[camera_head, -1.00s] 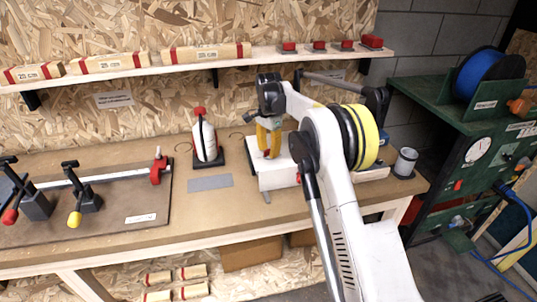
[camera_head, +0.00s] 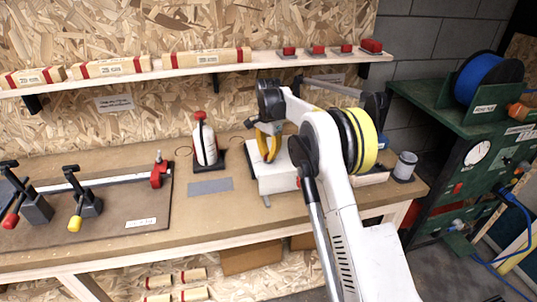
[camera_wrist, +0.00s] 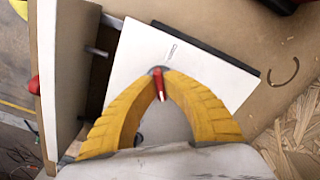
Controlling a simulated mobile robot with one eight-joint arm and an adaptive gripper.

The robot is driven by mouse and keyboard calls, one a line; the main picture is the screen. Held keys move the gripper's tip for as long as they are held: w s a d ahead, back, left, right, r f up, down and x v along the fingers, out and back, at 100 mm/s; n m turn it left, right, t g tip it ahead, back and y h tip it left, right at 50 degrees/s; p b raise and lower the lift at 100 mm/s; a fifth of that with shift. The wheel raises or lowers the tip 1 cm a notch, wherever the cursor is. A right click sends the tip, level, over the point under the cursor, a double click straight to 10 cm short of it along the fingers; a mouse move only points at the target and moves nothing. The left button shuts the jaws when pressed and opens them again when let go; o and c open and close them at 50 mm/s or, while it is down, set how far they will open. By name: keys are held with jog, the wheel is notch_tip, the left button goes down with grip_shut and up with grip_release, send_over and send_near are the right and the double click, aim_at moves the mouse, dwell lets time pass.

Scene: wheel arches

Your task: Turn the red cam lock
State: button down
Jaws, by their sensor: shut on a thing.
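The red cam lock (camera_wrist: 159,85) shows in the wrist view as a small red lever on a grey round base. It sits on the white top face (camera_wrist: 142,57) of a box. My gripper (camera_wrist: 159,76) has its two yellow fingers closed around the lever, one on each side. In the head view my gripper (camera_head: 267,158) points down at the white box (camera_head: 278,180) on the bench. The cam lock is hidden there behind the fingers.
A tin (camera_head: 404,166) stands at the right end. A shelf (camera_head: 200,69) runs along the wall behind.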

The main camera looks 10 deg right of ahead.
jog(key=n+p, duration=0.1)
jog(key=n, duration=0.2)
jog(key=shift+r+p, duration=0.1)
jog(key=shift+p, duration=0.2)
jog(key=n+p, duration=0.1)
jog(key=n, duration=0.3)
jog(key=n+p, duration=0.1)
jog(key=n, duration=0.2)
jog(key=shift+n, duration=0.4)
jog(key=n, duration=0.3)
jog(key=shift+n+p, duration=0.3)
jog(key=shift+p, duration=0.1)
jog(key=n, duration=0.3)
jog(key=shift+n, duration=0.3)
jog(key=n+p, duration=0.1)
jog(key=n, duration=0.2)
jog(key=shift+n, duration=0.3)
jog(key=n, duration=0.6)
jog(key=shift+n, duration=0.4)
